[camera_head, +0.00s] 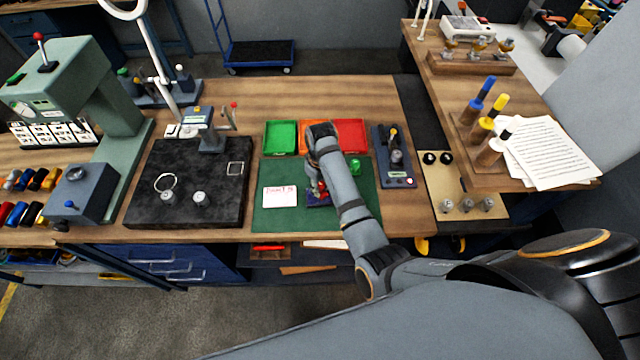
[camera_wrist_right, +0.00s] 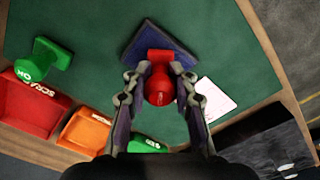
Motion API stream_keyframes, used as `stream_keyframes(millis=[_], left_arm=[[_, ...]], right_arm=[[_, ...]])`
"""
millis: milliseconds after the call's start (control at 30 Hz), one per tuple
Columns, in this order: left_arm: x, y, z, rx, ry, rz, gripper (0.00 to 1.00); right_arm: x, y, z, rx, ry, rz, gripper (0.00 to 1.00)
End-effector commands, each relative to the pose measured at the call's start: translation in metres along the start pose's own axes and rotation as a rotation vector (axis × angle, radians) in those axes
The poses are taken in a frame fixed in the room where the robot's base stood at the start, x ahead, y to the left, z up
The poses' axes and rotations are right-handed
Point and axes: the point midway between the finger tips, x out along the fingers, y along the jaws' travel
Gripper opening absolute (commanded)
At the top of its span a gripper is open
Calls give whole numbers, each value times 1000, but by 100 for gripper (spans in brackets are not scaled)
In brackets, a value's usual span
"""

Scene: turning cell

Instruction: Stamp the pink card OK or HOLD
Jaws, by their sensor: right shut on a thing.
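My right gripper (camera_wrist_right: 160,92) is shut on a red stamp (camera_wrist_right: 159,90) with a round knob, over the green mat (camera_head: 268,222). The stamp's red base overlaps a dark blue-purple pad (camera_wrist_right: 151,35); I cannot tell whether they touch. The pad also shows in the head view (camera_head: 318,200). A white card (camera_head: 280,197) with pink-red writing lies on the mat, left of the gripper in the head view; it also shows in the right wrist view (camera_wrist_right: 215,100). A green OK stamp (camera_wrist_right: 46,57) is on the mat, right of my arm in the head view (camera_head: 355,166). My left gripper is not in view.
Green (camera_head: 281,137), orange and red (camera_head: 353,135) trays stand behind the mat. A black plate (camera_head: 180,190) with small fixtures is to the left. A grey device (camera_head: 394,158) with a lever stands at the right edge. The mat's front left is clear.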

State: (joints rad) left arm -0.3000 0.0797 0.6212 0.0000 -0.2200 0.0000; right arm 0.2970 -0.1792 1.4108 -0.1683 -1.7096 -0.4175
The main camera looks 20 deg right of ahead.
Motion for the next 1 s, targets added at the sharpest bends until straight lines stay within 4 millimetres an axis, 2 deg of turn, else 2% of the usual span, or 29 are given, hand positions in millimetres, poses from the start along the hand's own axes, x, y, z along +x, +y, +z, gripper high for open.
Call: stream_keyframes(millis=[1000], left_arm=[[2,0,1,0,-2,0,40]], right_arm=[[7,0,0,0,0,0,5]])
